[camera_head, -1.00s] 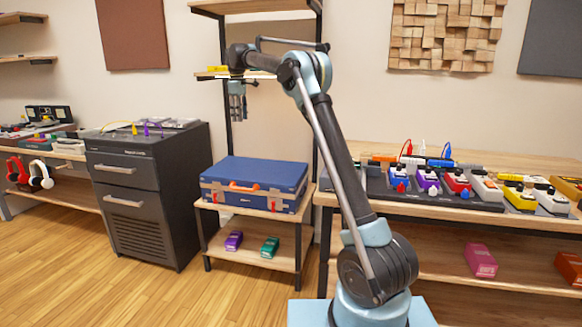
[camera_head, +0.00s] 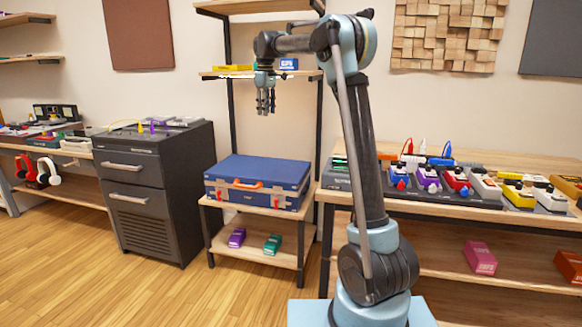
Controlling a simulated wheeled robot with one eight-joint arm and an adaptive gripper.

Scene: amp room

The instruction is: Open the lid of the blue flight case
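The blue flight case (camera_head: 262,175) lies flat on the upper board of a small wooden shelf unit with its lid down.
A shelf board (camera_head: 225,75) with a yellow box is just behind my gripper. A dark drawer cabinet (camera_head: 150,190) stands left of the case. A bench (camera_head: 450,205) with several pedals is at right. Purple (camera_head: 236,237) and green (camera_head: 272,244) pedals lie below the case.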

